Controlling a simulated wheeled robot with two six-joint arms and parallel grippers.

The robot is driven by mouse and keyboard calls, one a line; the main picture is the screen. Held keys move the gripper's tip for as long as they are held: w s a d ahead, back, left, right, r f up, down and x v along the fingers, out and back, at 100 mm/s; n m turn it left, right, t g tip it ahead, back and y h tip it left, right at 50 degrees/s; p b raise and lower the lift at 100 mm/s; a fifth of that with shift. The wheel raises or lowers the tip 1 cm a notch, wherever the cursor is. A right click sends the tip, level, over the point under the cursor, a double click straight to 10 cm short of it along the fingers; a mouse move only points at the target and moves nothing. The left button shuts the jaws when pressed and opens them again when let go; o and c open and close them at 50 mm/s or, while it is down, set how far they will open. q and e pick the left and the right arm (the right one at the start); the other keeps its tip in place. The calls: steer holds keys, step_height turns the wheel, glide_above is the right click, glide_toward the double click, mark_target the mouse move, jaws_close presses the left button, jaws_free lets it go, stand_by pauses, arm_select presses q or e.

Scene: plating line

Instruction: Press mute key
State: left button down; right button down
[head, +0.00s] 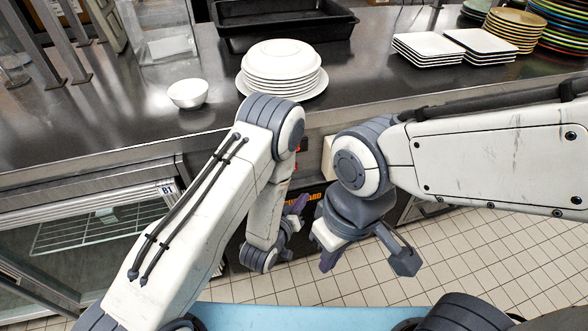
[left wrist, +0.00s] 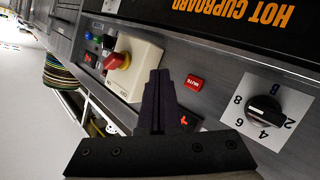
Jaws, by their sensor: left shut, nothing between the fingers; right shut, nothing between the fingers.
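The mute key (left wrist: 194,82) is a small red button marked MUTE on the grey control panel, seen in the left wrist view. My left gripper (left wrist: 159,78) is shut and empty, its dark fingertips just left of the key in that view; whether they touch the panel cannot be told. In the head view my left gripper (head: 301,204) is in front of the cupboard front below the counter. The key cannot be made out there, with my arms covering much of the panel. My right gripper (head: 329,260) is shut and empty, lower and to the right.
On the counter are a white bowl (head: 188,93), a white plate stack (head: 282,60) and a black tray (head: 280,20).

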arm_select(q)
glide_toward(297, 169)
steer(key=w+d+f, duration=0.2)
steer(key=d, duration=0.2)
steer(key=shift+w+a+r, duration=0.1)
steer(key=shift+w+a, duration=0.1)
steer(key=shift+w, duration=0.3)
steer(key=shift+w+a, duration=0.2)
steer(key=shift+w, duration=0.3)
stand_by(1.1)
steer(key=shift+w+a+b, duration=0.15)
steer(key=shift+w+b, duration=0.15)
steer(key=shift+w, duration=0.1)
steer(key=shift+w+a, duration=0.2)
steer(key=shift+w, duration=0.35)
stand_by(0.6)
steer(key=shift+s, duration=0.1)
steer(key=shift+s+d, duration=0.3)
steer(key=shift+s, duration=0.6)
